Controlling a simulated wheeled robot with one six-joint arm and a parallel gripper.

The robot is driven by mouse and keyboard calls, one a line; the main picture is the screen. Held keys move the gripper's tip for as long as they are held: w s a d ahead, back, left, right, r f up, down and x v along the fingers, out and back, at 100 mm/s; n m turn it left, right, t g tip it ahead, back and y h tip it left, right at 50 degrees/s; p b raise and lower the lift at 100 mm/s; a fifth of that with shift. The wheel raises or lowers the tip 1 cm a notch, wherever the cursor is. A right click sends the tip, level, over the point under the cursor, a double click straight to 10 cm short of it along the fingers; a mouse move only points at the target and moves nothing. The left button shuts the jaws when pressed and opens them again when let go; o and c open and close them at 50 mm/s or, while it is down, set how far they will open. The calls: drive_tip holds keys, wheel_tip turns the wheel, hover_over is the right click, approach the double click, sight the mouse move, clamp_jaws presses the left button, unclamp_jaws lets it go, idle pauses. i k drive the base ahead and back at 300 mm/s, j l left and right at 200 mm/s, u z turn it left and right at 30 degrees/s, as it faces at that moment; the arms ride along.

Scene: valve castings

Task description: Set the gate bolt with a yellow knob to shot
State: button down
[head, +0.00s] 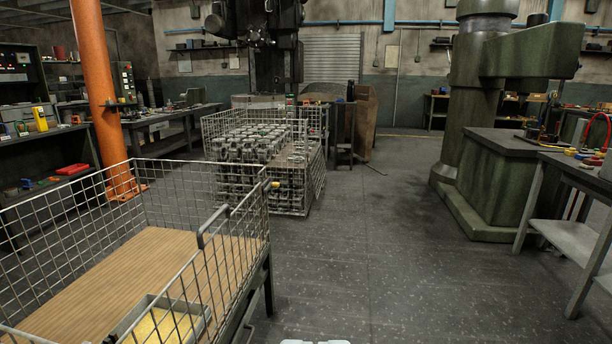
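A grey loop handle (212,226) stands on the top rail of the cage's right side, nearer to me. My gripper (316,342) shows only as a pale sliver at the bottom edge, to the right of the cage and apart from it. Its fingers are not clear, so open or shut cannot be told.
The near cage has a wooden floor (95,290) and a grey tray (125,325) with yellow contents. Farther back, another wire cage (213,125) holds stacked castings. An orange post (98,80) stands left; a green machine (470,150) and bench (590,165) stand right. The middle floor is clear.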

sight(274, 185)
drive_tip(key=i+l+z, duration=0.25)
drive_tip(key=i, duration=0.55)
drive_tip(key=i+z, duration=0.25)
drive_tip(key=i, duration=0.55)
drive_tip(key=i+l+u, duration=0.1)
drive_tip(key=i+u, duration=0.2)
drive_tip(key=i, duration=0.25)
drive_tip(key=i+l+u, duration=0.25)
drive_tip(key=i, duration=0.25)
drive_tip(key=i+l+u, duration=0.3)
drive_tip(key=i, duration=0.25)
drive_tip(key=i+l+u, duration=0.7)
drive_tip(key=l, duration=0.2)
drive_tip(key=i+j, duration=0.05)
